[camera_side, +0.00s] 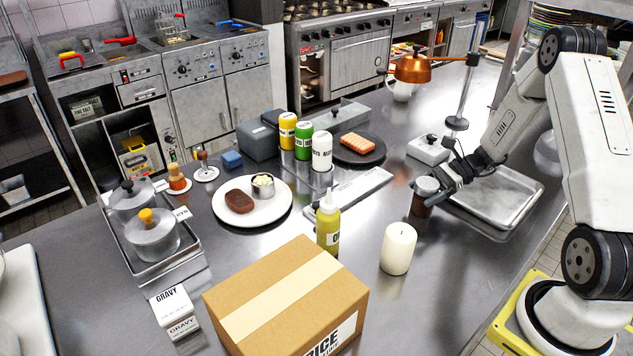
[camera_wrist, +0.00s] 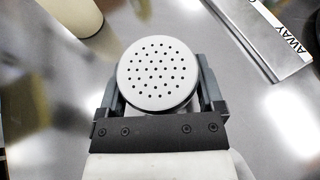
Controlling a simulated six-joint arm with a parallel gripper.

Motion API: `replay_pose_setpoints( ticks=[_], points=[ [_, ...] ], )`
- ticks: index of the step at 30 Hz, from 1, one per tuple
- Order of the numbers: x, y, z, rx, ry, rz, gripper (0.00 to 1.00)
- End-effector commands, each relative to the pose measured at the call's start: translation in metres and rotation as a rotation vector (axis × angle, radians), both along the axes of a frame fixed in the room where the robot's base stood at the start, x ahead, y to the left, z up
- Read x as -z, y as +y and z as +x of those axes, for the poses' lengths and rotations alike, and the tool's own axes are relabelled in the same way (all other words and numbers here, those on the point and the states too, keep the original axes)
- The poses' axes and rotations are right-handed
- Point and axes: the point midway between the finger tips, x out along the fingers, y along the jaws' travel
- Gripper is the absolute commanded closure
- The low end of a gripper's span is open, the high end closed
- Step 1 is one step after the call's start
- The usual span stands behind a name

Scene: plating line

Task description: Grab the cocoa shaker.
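The cocoa shaker (camera_side: 422,201) is a dark brown jar with a pale grey lid, upright on the steel counter near its right side. In the wrist view its round perforated lid (camera_wrist: 158,74) faces up and hides the body below. My gripper (camera_side: 436,194) is at the shaker, reaching in from the right. In the wrist view the fingers of my gripper (camera_wrist: 160,88) stand on both sides of the lid, very close to it. Whether they press on the shaker's body is hidden by the lid.
A metal tray (camera_side: 513,214) lies right of the shaker. A cream candle (camera_side: 398,249), an oil bottle (camera_side: 328,228) and a cardboard box (camera_side: 283,293) stand left of it. A labelled flat metal holder (camera_side: 350,192) lies behind. A heat lamp (camera_side: 413,70) hangs further back.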

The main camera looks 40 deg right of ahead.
Motion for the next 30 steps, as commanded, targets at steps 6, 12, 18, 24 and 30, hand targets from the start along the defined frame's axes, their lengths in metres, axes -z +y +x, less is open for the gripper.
replay_pose_setpoints(
  ticks=[6,12,18,24,30],
  points=[
    [0.000,0.000,0.000,0.000,-0.001,0.001,0.83],
    [-0.003,0.000,0.000,0.000,-0.001,0.000,0.83],
    [-0.014,0.000,0.001,-0.001,-0.002,-0.001,0.83],
    [-0.035,0.001,-0.002,0.000,0.000,0.000,0.83],
    [-0.058,0.008,-0.021,0.000,-0.001,0.000,0.83]
  ],
)
